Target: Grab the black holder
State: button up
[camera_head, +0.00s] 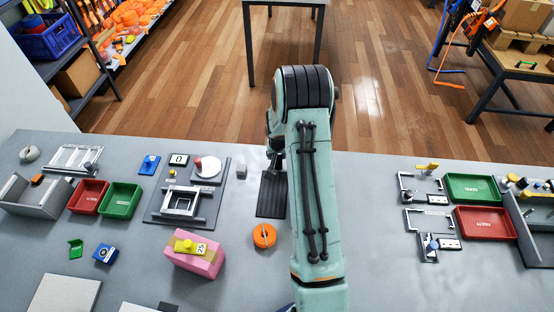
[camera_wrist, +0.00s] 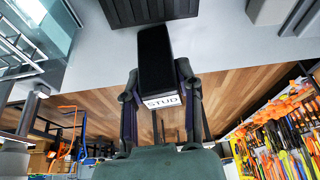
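A black block-like holder (camera_wrist: 154,55) with a white label reading "STUD" shows in the middle of the wrist view. My gripper (camera_wrist: 159,72) has one finger on each side of it, the fingertips very close to its sides. The frames do not show clearly whether they press on it. Behind the block is a dark ribbed mat (camera_wrist: 146,9), seen in the head view as a black pad (camera_head: 271,194) on the grey table, left of my arm. In the head view my arm hides the holder and most of my gripper.
Left of the pad are a grey fixture board (camera_head: 155,215), a small grey cube (camera_head: 241,171), an orange round piece (camera_head: 264,236) and a pink box (camera_head: 190,262). Green (camera_head: 474,188) and red trays (camera_head: 484,223) stand right. The table between my arm and the right fixtures is clear.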

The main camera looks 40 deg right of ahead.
grip_shut()
jog(key=shift+r, duration=0.1)
